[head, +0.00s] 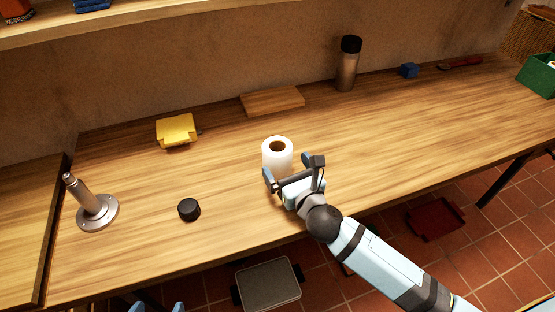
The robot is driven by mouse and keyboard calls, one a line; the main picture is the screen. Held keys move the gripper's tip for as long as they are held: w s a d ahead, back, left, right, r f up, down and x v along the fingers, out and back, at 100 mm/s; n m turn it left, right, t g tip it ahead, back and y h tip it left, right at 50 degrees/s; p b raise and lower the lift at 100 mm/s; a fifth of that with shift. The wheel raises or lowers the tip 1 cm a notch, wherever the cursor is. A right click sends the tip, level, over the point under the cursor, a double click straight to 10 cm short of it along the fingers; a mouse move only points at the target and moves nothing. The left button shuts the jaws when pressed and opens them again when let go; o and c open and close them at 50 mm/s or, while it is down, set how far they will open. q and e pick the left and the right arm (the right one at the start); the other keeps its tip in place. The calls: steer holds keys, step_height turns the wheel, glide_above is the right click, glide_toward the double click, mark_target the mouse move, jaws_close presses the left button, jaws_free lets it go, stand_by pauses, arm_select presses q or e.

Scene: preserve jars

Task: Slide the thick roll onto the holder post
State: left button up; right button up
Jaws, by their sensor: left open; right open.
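The thick white roll (277,154) stands upright on the wooden workbench, its brown core hole facing up. My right gripper (287,169) is open at the near side of the roll, with one finger to its lower left and one to its right. I cannot tell whether they touch it. The holder post (82,190) is a metal rod rising from a round base (97,213) at the bench's left end; it looks bare and leans in the view. Only blue fingertips of my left gripper (164,306) show at the bottom edge, apart and empty.
A black round cap (189,209) lies between post and roll. A yellow object (177,130), a wooden board (272,101), a dark-capped bottle (348,64) and a blue block (409,70) stand along the back. A raised wooden board (28,225) borders the left end.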

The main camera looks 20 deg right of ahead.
mark_target(284, 167)
steer(key=w, duration=0.2)
steer(key=w+a, duration=0.1)
steer(key=shift+w+f, duration=0.15)
steer(key=shift+w, duration=0.45)
steer(key=c, duration=0.9)
arm_select(q)
steer(key=shift+w, duration=0.1)
steer(key=shift+r, duration=0.1)
arm_select(e)
steer(key=shift+r, duration=0.4)
arm_select(q)
steer(key=p, duration=0.2)
steer(key=r+p, duration=0.1)
steer(key=p, duration=0.3)
steer(key=shift+s+a+r+n+g, duration=0.25)
steer(key=shift+r+n+g, duration=0.05)
steer(key=shift+r, duration=0.1)
arm_select(e)
step_height(284, 167, up, 19)
steer(key=shift+r, duration=0.15)
